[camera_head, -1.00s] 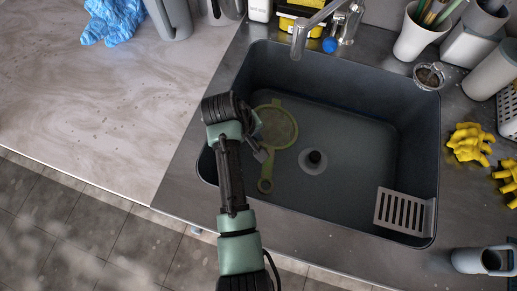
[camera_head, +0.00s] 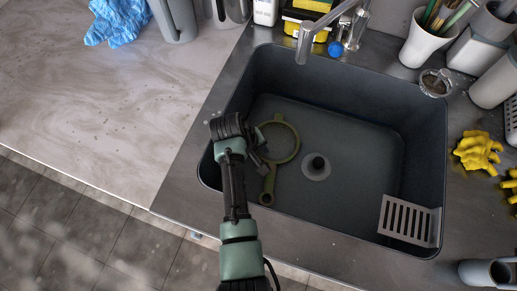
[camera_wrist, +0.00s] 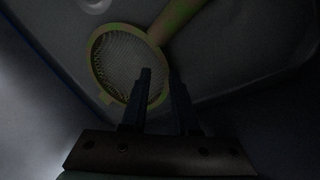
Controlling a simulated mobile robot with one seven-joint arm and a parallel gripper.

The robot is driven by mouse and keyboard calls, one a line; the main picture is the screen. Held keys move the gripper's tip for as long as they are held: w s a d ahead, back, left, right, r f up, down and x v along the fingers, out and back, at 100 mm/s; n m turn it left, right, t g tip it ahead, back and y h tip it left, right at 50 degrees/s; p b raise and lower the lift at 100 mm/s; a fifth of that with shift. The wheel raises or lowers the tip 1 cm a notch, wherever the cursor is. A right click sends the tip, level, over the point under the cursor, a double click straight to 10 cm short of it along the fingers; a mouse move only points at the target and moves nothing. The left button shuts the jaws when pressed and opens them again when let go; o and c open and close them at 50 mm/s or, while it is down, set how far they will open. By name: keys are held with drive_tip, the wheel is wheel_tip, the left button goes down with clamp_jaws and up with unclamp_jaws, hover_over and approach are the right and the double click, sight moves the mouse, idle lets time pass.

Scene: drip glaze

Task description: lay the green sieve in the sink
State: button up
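The green sieve (camera_head: 296,153) lies low in the left part of the dark sink (camera_head: 345,200), left of the drain. Its handle (camera_head: 268,186) points towards the sink's front edge. My gripper (camera_head: 262,158) is over the left side of the sink, beside the sieve's ring and partly in front of it. The wrist view is dark.
A faucet (camera_head: 304,45) reaches over the sink's back edge. A slotted grey rack (camera_head: 410,220) is at the sink's front right corner. A yellow glove (camera_head: 478,150) lies on the right rim. The pale counter (camera_head: 110,110) on the left is mostly clear.

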drive_tip(key=shift+r, duration=0.15)
drive_tip(key=p+v, duration=0.2)
drive_tip(key=v, duration=1)
drive_tip(key=w+r+m+t+y, duration=0.1)
drive_tip(key=w+r+t, duration=0.35)
drive_tip(key=r, duration=0.45)
drive_tip(key=w+r+m+t+y, duration=0.1)
drive_tip(key=w+r+t, duration=0.2)
drive_tip(key=w+r, duration=0.4)
wheel_tip(320, 180, up, 18)
drive_tip(key=w+m+t, duration=0.1)
drive_tip(key=t, duration=0.5)
drive_tip(key=s+d+r+m+t, duration=0.1)
drive_tip(key=s+r+t, duration=0.2)
drive_tip(key=r, duration=0.7)
drive_tip(key=s+d+r+m+t, duration=0.1)
drive_tip(key=s+r+t, duration=0.3)
drive_tip(key=s+r, duration=0.4)
drive_tip(key=s+d+r+t, duration=0.1)
drive_tip(key=s+r+t, duration=0.3)
drive_tip(key=r, duration=0.8)
drive_tip(key=shift+s+d+m+t+y, duration=0.15)
drive_tip(key=shift+s+m+y, duration=0.05)
drive_tip(key=shift+s, duration=0.35)
drive_tip(key=shift+s+d+m+t+y, duration=0.1)
drive_tip(key=shift+s+d+m+y, duration=0.1)
drive_tip(key=shift+s, duration=0.3)
wheel_tip(320, 180, up, 6)
drive_tip(key=p, duration=0.6)
drive_tip(key=shift+f, duration=0.15)
